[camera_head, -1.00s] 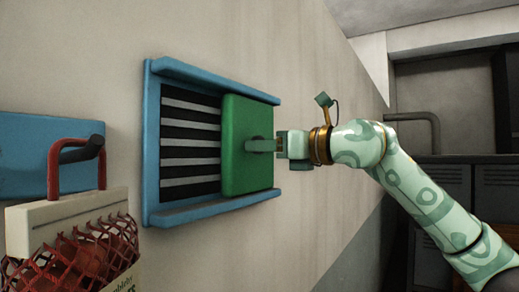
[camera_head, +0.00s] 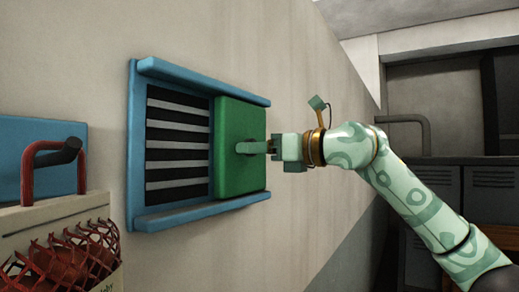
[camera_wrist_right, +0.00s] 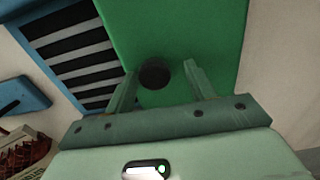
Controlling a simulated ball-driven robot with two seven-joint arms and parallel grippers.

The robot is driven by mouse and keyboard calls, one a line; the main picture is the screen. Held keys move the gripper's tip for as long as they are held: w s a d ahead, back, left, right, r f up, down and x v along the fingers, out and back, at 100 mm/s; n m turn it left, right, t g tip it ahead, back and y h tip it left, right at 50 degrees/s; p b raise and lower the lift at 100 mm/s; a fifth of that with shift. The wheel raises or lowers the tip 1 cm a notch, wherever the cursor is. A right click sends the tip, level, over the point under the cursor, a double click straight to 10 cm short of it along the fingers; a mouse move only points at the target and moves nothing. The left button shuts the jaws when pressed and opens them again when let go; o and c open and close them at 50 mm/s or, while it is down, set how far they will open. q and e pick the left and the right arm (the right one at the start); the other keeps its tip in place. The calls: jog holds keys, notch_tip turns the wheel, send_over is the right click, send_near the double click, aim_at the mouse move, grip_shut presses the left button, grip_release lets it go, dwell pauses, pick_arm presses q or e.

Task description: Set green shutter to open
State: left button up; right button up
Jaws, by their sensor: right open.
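The green shutter (camera_head: 240,170) sits at the right end of the blue frame (camera_head: 138,150) on the wall. Dark and pale slats (camera_head: 178,150) show in the uncovered left part of the frame. The shutter also fills the upper middle of the right wrist view (camera_wrist_right: 205,30). My right gripper (camera_head: 245,147) is at the shutter's face. The knob is mostly hidden in the head view. My left gripper is out of view.
At the lower left, a cream holder (camera_head: 50,220) with a red mesh sack (camera_head: 65,260) stands before a blue wall panel (camera_head: 40,130). A red hook (camera_head: 27,175) rises there. Dark lockers (camera_head: 490,190) stand at the right. The wall right of the frame is bare.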

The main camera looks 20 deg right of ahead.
jog(key=b+v, duration=0.5)
jog(key=v, duration=1.1)
jog(key=shift+d, duration=0.2)
jog(key=shift+f, duration=0.1)
